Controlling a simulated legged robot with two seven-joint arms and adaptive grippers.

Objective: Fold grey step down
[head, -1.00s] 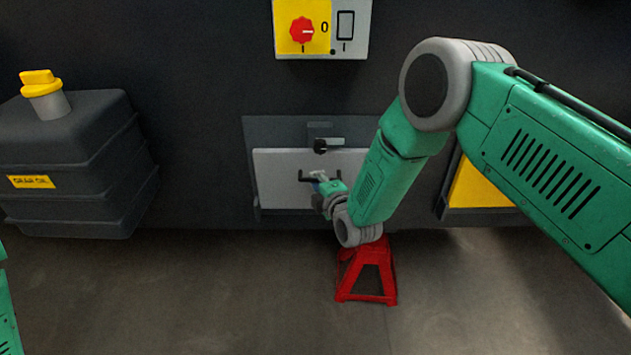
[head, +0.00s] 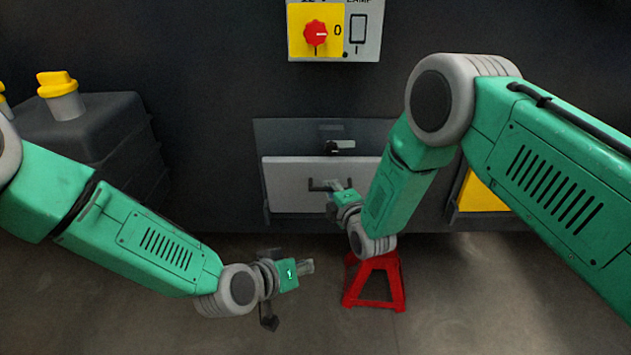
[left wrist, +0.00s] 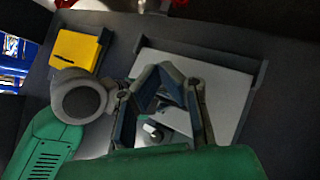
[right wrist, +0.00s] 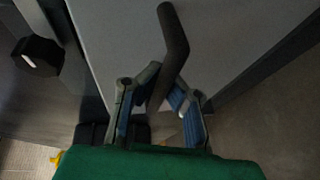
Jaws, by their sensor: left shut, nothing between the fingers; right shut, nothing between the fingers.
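The grey step (head: 290,186) is a light panel, close to upright in the dark recess, with a black handle (head: 322,184) on its face. A latch with a black knob (head: 333,147) sits just above it. My right gripper (head: 328,192) is shut at the handle; in the right wrist view its fingers (right wrist: 166,88) meet beside the dark bar, which partly covers them. My left gripper (head: 308,265) is shut and empty, low in front of the step and apart from it. Its shut fingers (left wrist: 170,75) show before the step (left wrist: 222,92) in the left wrist view.
A red stand (head: 376,282) is on the floor below the step, near my right wrist. A dark canister (head: 100,125) with a yellow cap is at the left. A panel with a red rotary switch (head: 316,33) is above. A yellow block (head: 482,194) is at the right.

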